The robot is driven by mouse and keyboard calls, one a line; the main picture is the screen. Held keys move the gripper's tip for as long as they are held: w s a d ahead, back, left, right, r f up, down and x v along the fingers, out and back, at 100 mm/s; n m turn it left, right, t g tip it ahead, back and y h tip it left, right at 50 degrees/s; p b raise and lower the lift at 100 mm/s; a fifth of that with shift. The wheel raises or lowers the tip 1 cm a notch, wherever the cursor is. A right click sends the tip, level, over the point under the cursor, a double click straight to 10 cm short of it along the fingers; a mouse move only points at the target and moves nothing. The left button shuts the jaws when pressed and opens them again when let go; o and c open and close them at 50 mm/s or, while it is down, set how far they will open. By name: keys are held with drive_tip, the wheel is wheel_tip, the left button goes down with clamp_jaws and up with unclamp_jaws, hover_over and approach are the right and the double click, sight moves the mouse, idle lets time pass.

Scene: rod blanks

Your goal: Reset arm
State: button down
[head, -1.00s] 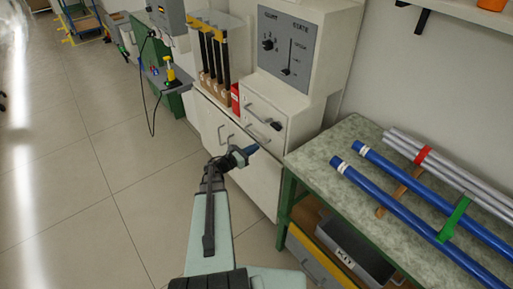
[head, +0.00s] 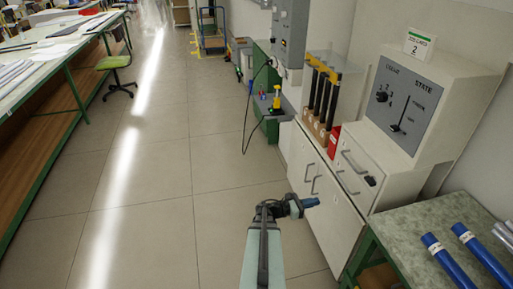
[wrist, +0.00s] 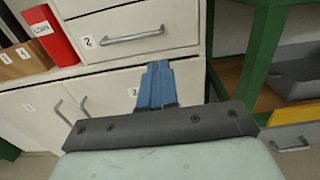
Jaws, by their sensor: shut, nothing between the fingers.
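My gripper (head: 311,202) has blue fingers and is shut with nothing between them. In the head view it is in the air in front of the white cabinet (head: 328,213), below the drawer, apart from the handles as far as I can tell. In the wrist view the blue fingers (wrist: 157,85) point at the cabinet front, below a drawer handle (wrist: 132,36) and beside a door handle (wrist: 84,105).
A grey control panel (head: 405,105) stands on the cabinet. The green-framed table (head: 425,215) with blue rods (head: 447,258) is at right. A grey bin (wrist: 300,78) sits under it. A long workbench (head: 60,60) is at left. The floor (head: 160,160) between is clear.

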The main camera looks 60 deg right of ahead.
drive_tip(key=a+f+m+t+y, duration=0.4)
drive_tip(key=a+f+m+y, duration=0.6)
drive_tip(key=f+m, duration=0.45)
drive_tip(key=w+a+f+m+t+y, duration=0.1)
drive_tip(key=w+a+f+t, duration=0.15)
drive_tip(key=a, duration=0.35)
drive_tip(key=w+a+f+m+t+y, duration=0.1)
drive_tip(key=w+a+f+m, duration=0.15)
drive_tip(key=a, duration=0.35)
drive_tip(key=w+a+f+n+y, duration=0.15)
drive_tip(key=w+a, duration=0.25)
drive_tip(key=a, duration=0.6)
drive_tip(key=w+a+f+n+y, duration=0.1)
drive_tip(key=w+a+f+y, duration=0.2)
drive_tip(key=a, duration=0.7)
drive_tip(key=s+a+f+n+h, duration=0.1)
drive_tip(key=a+n+h, duration=0.1)
drive_tip(key=a, duration=0.6)
drive_tip(key=s+a+f+n+g+h, duration=0.1)
drive_tip(key=a+n, duration=0.3)
drive_tip(key=a, duration=0.5)
drive_tip(key=shift+s+f+h, duration=0.2)
drive_tip(key=shift+f+h, duration=0.15)
drive_tip(key=shift+f, duration=0.15)
